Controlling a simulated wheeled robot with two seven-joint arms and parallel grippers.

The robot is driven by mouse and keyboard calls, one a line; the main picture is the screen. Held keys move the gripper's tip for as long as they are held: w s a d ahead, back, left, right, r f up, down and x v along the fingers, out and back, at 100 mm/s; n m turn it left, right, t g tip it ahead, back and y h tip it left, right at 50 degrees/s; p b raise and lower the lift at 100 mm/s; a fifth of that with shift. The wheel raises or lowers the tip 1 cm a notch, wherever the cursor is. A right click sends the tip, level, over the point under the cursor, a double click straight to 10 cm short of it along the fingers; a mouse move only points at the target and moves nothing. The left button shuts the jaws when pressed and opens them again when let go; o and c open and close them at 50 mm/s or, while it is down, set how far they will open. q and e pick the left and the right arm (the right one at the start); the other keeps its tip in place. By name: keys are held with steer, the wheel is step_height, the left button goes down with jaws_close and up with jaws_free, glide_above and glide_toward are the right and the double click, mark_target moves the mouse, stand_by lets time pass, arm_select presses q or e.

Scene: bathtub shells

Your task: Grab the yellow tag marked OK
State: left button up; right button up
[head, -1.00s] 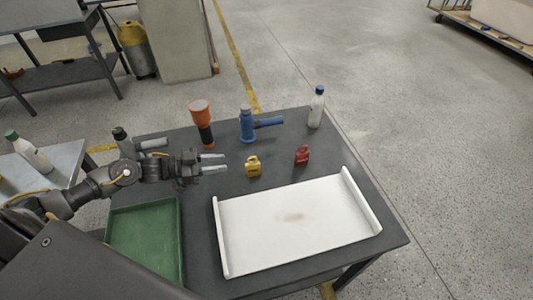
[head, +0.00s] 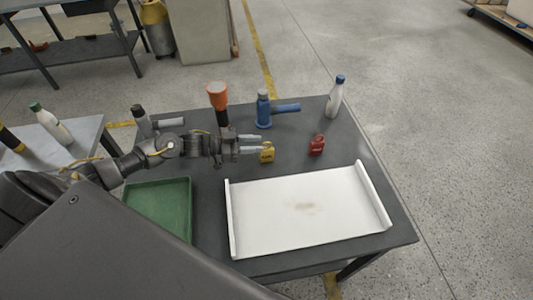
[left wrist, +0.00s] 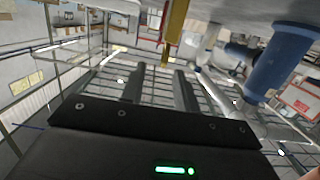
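The yellow tag (head: 267,154) with dark lettering stands on the dark table, left of the red tag (head: 317,145). The lettering is too small to read. My left gripper (head: 260,144) is open and empty, with its two fingers pointing right and the tips close beside the yellow tag's upper part. I cannot tell whether they touch. In the left wrist view the open fingers (left wrist: 158,78) show with a gap between them. The yellow tag (left wrist: 176,30) is beyond them, nearer the right finger's line. My right gripper is not in view.
Behind the tags stand an orange-topped tool (head: 217,97), a blue tool (head: 264,110) and a white bottle with a blue cap (head: 335,97). A white tray (head: 300,215) and a green tray (head: 158,207) lie in front. The strip right of the red tag is clear.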

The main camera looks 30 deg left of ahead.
mark_target(267, 152)
arm_select(q)
steer(key=p+x, duration=0.1)
steer(key=x, duration=0.3)
steer(key=shift+w+d+f, duration=0.1)
steer(key=shift+w, duration=0.25)
jaws_close()
